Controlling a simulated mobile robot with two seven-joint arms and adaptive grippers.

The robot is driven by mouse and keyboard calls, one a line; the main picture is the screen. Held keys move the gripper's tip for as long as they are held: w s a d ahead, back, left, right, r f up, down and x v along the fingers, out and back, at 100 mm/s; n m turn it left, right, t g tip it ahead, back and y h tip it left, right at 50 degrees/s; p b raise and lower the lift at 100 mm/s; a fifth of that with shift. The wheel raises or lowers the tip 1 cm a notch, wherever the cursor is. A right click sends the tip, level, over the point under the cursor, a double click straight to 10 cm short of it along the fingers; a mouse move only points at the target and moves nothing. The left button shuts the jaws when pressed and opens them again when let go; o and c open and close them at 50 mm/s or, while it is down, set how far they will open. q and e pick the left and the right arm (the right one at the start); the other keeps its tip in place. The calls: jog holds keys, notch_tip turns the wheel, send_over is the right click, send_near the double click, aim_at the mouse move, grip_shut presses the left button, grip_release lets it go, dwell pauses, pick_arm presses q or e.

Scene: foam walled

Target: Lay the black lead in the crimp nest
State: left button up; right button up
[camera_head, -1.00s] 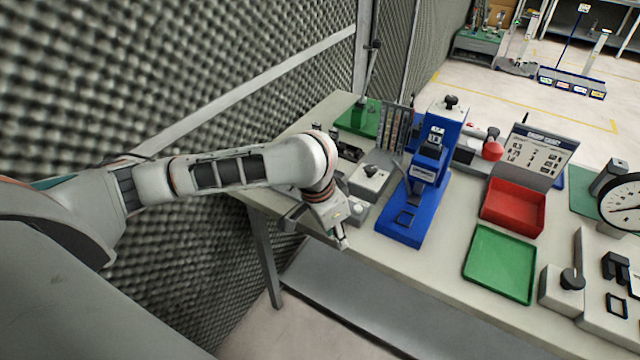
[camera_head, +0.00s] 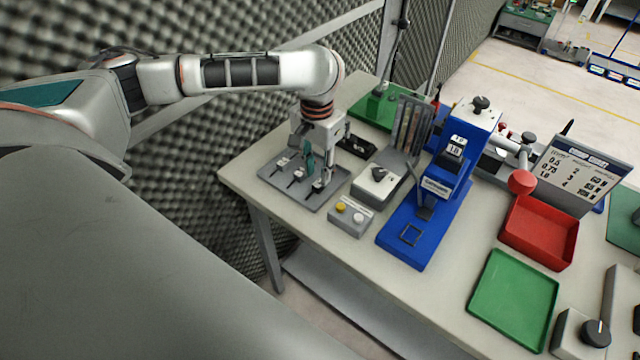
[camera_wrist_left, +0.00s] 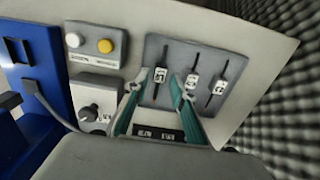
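Several dark leads with white tags lie on a grey tray (camera_head: 318,204) at the table's left end; one lead (camera_head: 298,174) shows left of my left gripper (camera_head: 317,181). In the left wrist view, three tagged leads lie side by side on the tray (camera_wrist_left: 176,58). My left gripper (camera_wrist_left: 158,80) is open, its teal fingers either side of the leftmost lead (camera_wrist_left: 161,75) in the picture. I cannot tell whether they touch it. The blue crimp press (camera_head: 428,205) stands to the right, with a small dark frame on its base, perhaps the nest. My right gripper is out of view.
A two-button box (camera_head: 350,217) and a grey box with a knob (camera_head: 377,186) stand between tray and press. A red bin (camera_head: 540,232) and a green tray (camera_head: 513,300) lie farther right. A foam wall (camera_head: 200,140) is close on the left.

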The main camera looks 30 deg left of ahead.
aim_at(318, 184)
pick_arm(q)
notch_tip(318, 184, down, 4)
jog(key=shift+a+r, duration=0.1)
jog(key=shift+r, duration=0.1)
jog(key=shift+w+f, duration=0.1)
jog(key=shift+f, duration=0.1)
grip_shut()
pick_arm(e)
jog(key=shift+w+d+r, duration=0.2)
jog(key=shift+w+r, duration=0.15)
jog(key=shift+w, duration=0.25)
pick_arm(q)
jog(key=shift+r, duration=0.15)
